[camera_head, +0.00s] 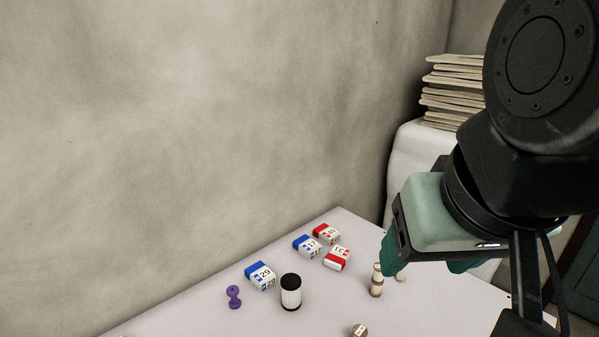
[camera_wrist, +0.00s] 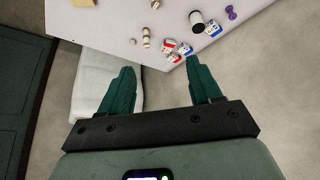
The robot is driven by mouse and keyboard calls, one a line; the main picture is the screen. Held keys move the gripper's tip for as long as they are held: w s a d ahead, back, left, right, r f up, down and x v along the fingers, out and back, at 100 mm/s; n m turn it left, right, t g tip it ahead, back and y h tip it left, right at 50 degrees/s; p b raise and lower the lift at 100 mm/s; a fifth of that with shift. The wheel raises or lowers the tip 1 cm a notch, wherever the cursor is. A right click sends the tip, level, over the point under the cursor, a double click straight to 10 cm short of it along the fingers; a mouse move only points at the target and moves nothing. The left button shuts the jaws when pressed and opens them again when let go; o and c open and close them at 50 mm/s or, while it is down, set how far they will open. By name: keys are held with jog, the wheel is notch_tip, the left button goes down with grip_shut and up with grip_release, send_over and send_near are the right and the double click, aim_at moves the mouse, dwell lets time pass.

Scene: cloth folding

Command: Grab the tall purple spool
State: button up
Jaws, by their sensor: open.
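The purple spool (camera_head: 234,297) stands on the pale table at the left of the group of objects in the head view, narrow in the middle with wider ends. In the wrist view the purple spool (camera_wrist: 231,12) is small, near the top right. My gripper (camera_head: 425,262) is high at the right in the head view, well apart from the spool. In the wrist view the two green fingers of my gripper (camera_wrist: 158,78) are spread wide with nothing between them.
A black-and-white cylinder (camera_head: 291,292) and a blue-and-white box (camera_head: 260,276) stand close right of the spool. More boxes (camera_head: 307,246) and small wooden pieces (camera_head: 377,281) lie further right. A wall (camera_head: 180,150) rises behind the table (camera_head: 190,318). Stacked boards (camera_head: 455,90) sit on a white block (camera_head: 412,165).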

notch_tip(320, 180, up, 26)
jog(key=m+t+y, duration=0.3)
jog(key=m+y, duration=1.3)
jog(key=m, duration=0.8)
send_over(237, 293)
jog(key=w+v, duration=0.1)
jog(key=v, duration=0.5)
jog(key=f, duration=0.1)
notch_tip(237, 293, down, 66)
jog(key=shift+s+d+f, duration=0.1)
jog(key=shift+s, duration=0.1)
jog(key=shift+f, duration=0.25)
jog(key=shift+w+a, duration=0.15)
jog(key=shift+a, duration=0.2)
jog(key=x, duration=0.6)
jog(key=shift+a, duration=0.4)
jog(key=c, duration=1.1)
